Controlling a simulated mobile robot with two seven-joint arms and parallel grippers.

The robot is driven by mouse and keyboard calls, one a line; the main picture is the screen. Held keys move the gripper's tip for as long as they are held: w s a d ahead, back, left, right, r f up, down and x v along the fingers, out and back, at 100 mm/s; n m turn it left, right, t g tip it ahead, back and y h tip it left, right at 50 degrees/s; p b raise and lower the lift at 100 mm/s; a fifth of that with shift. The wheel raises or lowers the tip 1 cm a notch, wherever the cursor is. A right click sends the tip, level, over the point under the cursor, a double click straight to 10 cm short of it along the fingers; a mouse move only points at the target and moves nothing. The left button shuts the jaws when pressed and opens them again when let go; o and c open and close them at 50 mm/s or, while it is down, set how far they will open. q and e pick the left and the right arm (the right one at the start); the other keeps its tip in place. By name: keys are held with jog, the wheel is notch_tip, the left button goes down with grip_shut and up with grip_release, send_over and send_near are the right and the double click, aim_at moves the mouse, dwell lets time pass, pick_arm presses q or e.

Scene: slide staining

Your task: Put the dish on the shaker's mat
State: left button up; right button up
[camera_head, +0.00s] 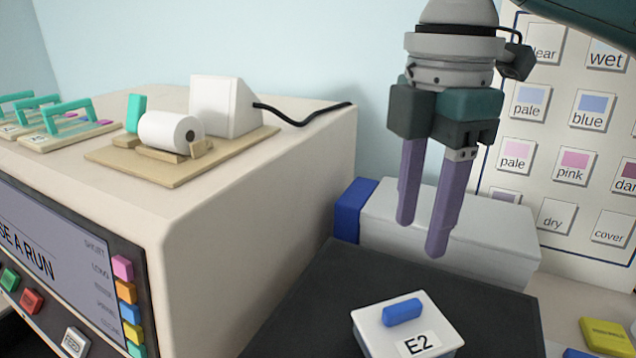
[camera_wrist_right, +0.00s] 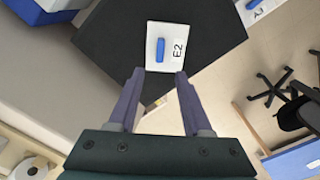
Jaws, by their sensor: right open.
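The dish, a white square box labelled E2 with a blue handle on its lid (camera_head: 405,325), rests on the dark mat (camera_head: 345,290). In the right wrist view the dish (camera_wrist_right: 178,62) sits on the dark mat (camera_wrist_right: 110,35) near its edge. My right gripper (camera_head: 420,236) is open and empty, raised above and behind the dish in the head view. In the right wrist view its two purple fingers (camera_wrist_right: 159,74) are apart, with the dish beyond their tips and nothing between them. My left gripper is not in view.
A large cream machine (camera_head: 250,230) with colored buttons stands left of the mat. A white box with a blue end (camera_head: 450,225) lies behind the mat. A sample board (camera_head: 560,130) stands at the back right. A yellow block (camera_head: 605,337) lies at the lower right.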

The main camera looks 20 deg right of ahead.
jog(key=s+a+f+m+t+y, duration=0.25)
jog(key=s+a+f+m, duration=0.35)
jog(key=s+a+f, duration=0.4)
jog(key=s+d+m+t+h, duration=0.1)
jog(key=s+d+m+h, duration=0.1)
jog(key=s+d+m, duration=0.5)
jog(key=shift+f+m, duration=0.3)
jog(key=shift+m, duration=0.8)
